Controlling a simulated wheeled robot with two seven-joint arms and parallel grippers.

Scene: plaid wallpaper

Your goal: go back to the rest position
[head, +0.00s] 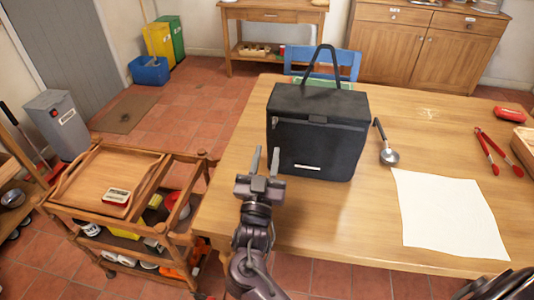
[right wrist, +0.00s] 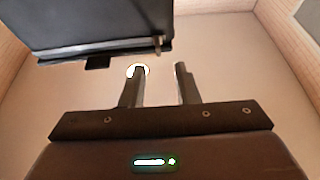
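In the right wrist view the gripper (right wrist: 160,72) also shows open and empty. A black box-shaped bag (head: 312,140) with a raised handle stands on the table, just right of the gripper. Part of a dark object, probably the bag (right wrist: 90,25), fills the upper left of the right wrist view. I see a gap between it and the fingers. My left gripper is not in view.
The wooden table (head: 390,95) holds a ladle (head: 388,153), a white sheet (head: 448,213), red-handled tongs (head: 486,150) and a red item (head: 509,112). A wooden trolley (head: 80,207) stands left of my arm, with a tray (head: 140,165) on top. A blue chair (head: 330,62) is behind the table.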

